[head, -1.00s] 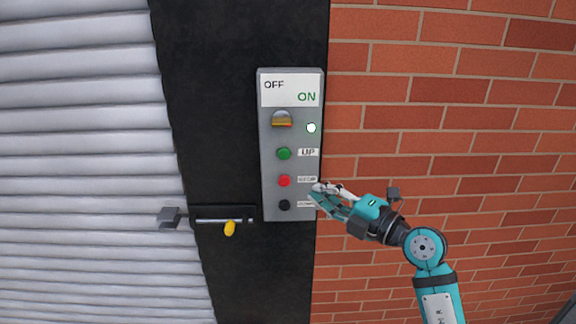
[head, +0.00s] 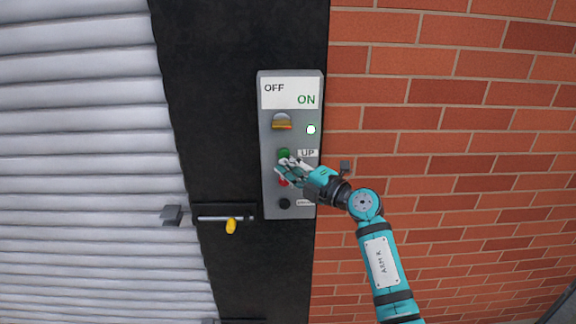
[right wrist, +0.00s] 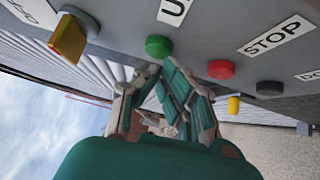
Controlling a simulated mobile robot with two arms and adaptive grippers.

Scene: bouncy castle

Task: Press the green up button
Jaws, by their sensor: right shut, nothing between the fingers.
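The green up button (head: 284,153) sits on a grey control panel (head: 268,180), left of its UP label. It also shows in the right wrist view (right wrist: 158,46), just beyond my fingertips. My right gripper (head: 281,165) is shut and empty, with its tips at the lower edge of the green button; I cannot tell whether they touch it. In the right wrist view its fingertips (right wrist: 160,68) point at the green button. The red stop button (head: 283,182) is partly hidden behind the gripper in the head view. My left gripper is not in view.
A yellow-orange switch (head: 282,122) and a white light (head: 311,130) are above the green button. A black button (head: 284,203) is below. A latch with a yellow handle (head: 231,226) is at lower left, beside the grey shutter (head: 80,150). A brick wall (head: 450,100) is at right.

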